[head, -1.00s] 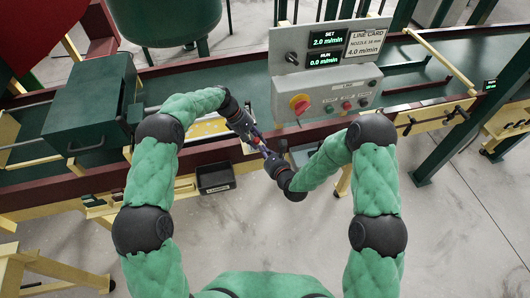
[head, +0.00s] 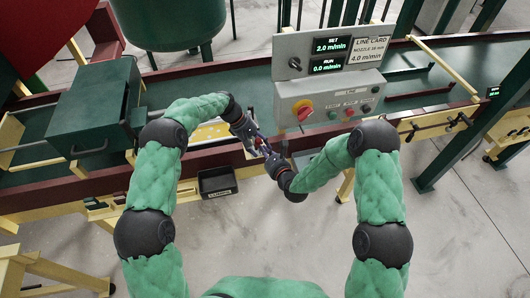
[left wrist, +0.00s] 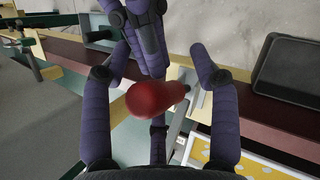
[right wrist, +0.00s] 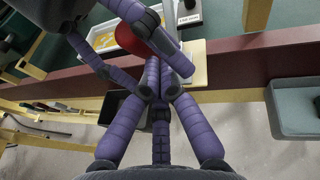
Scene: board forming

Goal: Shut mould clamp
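A red rounded knob on a grey lever, apparently the mould clamp handle (left wrist: 152,100), stands at the front rail in the left wrist view. It also shows in the right wrist view (right wrist: 129,48). My left gripper (head: 258,146) is open, with its fingers spread around the knob; a gap shows on each side. My right gripper (right wrist: 155,68) has its fingers drawn together beside the knob, close to my left fingers, with nothing visible between them. In the head view the two hands largely hide the handle. A mould with a yellow surface (head: 208,132) lies behind my left forearm.
A control box (head: 330,100) with a red-yellow switch stands behind the hands. A black bin (head: 217,183) hangs at the front of the dark red rail (head: 60,192). A green box machine (head: 92,110) is at the left. The floor in front is clear.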

